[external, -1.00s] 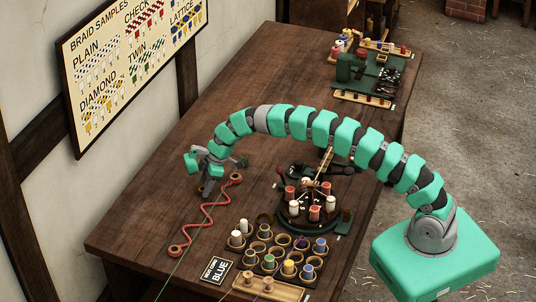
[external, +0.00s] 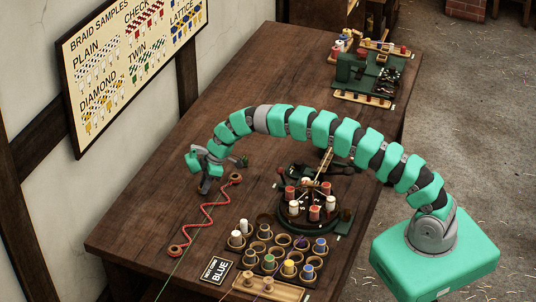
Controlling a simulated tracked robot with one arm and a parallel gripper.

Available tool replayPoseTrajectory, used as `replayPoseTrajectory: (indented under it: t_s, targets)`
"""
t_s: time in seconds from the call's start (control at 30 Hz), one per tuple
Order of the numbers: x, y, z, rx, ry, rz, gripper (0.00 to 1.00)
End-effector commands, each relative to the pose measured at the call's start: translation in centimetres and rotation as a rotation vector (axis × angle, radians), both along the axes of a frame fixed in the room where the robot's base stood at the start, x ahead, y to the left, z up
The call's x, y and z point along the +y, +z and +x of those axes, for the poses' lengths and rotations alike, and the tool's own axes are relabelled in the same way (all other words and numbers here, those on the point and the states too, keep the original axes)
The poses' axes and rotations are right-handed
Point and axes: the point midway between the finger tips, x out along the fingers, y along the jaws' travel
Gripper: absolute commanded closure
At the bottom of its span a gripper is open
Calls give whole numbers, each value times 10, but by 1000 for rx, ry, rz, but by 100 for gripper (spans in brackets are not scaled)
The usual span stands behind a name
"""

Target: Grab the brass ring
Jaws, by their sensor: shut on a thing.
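My gripper (external: 204,188) points down at the left end of the arm, low over the table, just left of the upper end of a red wavy rope (external: 207,213). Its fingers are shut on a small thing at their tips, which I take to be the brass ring. The fingers hide most of it, and its shape is too small to make out. I cannot tell whether it touches the table.
Round brown pieces sit at the red rope's ends. A tray of cups and spools (external: 282,253), a round braiding stand (external: 312,210) and a "BLUE" sign (external: 217,270) stand to the right and front.

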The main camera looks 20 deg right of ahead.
Motion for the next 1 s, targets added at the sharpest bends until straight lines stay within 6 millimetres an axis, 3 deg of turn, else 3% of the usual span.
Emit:
replayPoseTrajectory:
  t_s: [0.27, 0.67, 1.0]
  targets:
    - [0, 27, 1, -3, 0, 1, 96]
    - [-17, 29, -19, 1, -1, -1, 96]
    - [-45, 35, -51, 0, 0, 0, 96]
